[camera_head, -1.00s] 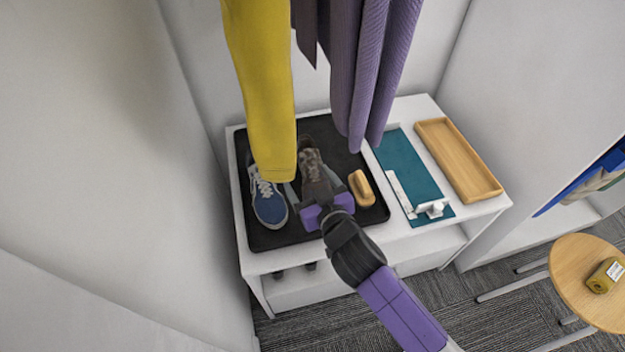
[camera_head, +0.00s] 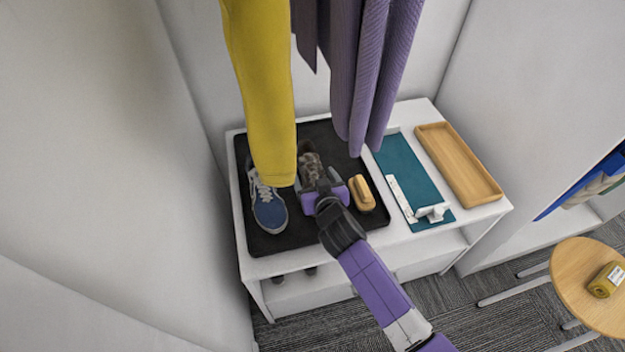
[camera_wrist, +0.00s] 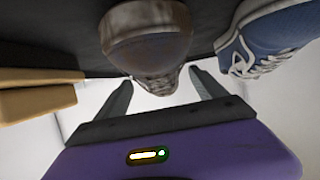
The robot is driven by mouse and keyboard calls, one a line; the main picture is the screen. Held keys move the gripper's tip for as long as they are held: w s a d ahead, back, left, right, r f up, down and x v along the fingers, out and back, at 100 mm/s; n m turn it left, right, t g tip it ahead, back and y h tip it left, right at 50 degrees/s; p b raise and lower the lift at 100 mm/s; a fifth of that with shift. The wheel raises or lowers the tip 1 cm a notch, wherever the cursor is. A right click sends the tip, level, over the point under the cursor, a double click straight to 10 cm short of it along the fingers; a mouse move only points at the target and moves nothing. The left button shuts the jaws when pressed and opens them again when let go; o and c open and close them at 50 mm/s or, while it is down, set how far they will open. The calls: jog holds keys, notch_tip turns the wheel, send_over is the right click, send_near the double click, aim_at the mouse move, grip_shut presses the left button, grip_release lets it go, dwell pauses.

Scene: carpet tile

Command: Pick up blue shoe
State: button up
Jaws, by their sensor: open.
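The blue shoe (camera_head: 268,207), with white laces and a white sole edge, lies on the left of a black tray (camera_head: 262,240). Hanging yellow cloth covers part of it. In the wrist view the blue shoe (camera_wrist: 275,32) is at the upper right, outside the fingers. My gripper (camera_head: 314,183) is over a brown-grey shoe (camera_head: 311,160), to the right of the blue one. In the wrist view its open fingers (camera_wrist: 160,92) point toward the brown shoe (camera_wrist: 147,35), whose rounded end is between and beyond them. I cannot tell whether they touch it.
A wooden brush (camera_head: 362,193) lies on the tray right of my gripper. A teal mat (camera_head: 408,170) with white items and a wooden tray (camera_head: 458,163) are further right. Yellow cloth (camera_head: 262,90) and purple clothes (camera_head: 360,80) hang low over the bench.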

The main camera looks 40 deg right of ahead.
jog(key=c, duration=1.7)
jog(key=shift+r, duration=0.15)
notch_tip(320, 180, up, 10)
jog(key=shift+f+p, duration=0.1)
jog(key=shift+p, duration=1.1)
